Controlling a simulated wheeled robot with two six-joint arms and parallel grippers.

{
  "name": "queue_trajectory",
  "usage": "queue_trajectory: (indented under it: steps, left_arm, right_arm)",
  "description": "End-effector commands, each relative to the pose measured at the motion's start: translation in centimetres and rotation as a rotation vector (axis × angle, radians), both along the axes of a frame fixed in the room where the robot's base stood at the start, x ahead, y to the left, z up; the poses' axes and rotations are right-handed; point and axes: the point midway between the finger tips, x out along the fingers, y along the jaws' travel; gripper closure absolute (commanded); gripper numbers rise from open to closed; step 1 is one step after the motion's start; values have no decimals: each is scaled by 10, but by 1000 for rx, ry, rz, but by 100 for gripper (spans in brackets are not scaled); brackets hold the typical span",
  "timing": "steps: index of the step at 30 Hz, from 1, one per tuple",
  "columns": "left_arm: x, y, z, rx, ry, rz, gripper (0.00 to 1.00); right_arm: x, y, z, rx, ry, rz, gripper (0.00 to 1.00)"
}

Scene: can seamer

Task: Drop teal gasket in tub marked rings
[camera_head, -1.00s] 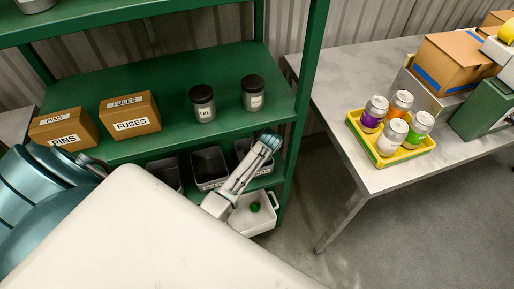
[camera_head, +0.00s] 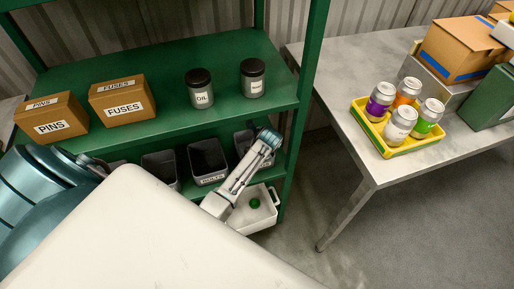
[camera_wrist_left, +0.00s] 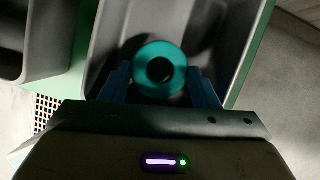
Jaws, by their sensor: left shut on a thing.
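The teal gasket (camera_wrist_left: 141,72) is a ring held between the two blue fingers of my left gripper (camera_wrist_left: 160,84) in the left wrist view. Behind it is the inside of a grey tub (camera_wrist_left: 105,30), and the gasket appears over this tub. In the head view my left gripper (camera_head: 268,137) is at the rightmost dark tub (camera_head: 240,138) on the lower green shelf; my arm hides this tub's label. The gasket cannot be made out there. My right gripper is not in view.
Other dark tubs, including a labelled middle one (camera_head: 207,158), stand to the left. A white bin (camera_head: 268,222) with a green item sits below my forearm. The upper shelf (camera_head: 160,120) is above the tubs. A green post (camera_head: 300,120) stands close right of my gripper.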

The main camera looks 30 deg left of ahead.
Motion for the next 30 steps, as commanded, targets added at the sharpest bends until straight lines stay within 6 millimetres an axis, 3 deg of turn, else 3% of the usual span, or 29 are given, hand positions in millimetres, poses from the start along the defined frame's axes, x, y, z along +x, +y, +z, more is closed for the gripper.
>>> queue_trajectory:
  steps: [12, 13, 15, 24, 30]
  left_arm:
    - [0, 0, -11, 0, 0, 0, 66]
    - [0, 0, -11, 0, 0, 0, 42]
    - [0, 0, -11, 0, 0, 0, 35]
    - [0, 0, -8, 0, -1, 0, 35]
    - [-2, -6, 18, -1, -3, 0, 35]
  right_arm:
    - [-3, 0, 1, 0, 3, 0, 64]
    - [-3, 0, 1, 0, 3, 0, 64]
    - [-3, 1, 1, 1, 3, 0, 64]
    - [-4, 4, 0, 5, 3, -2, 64]
    - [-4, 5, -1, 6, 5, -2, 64]
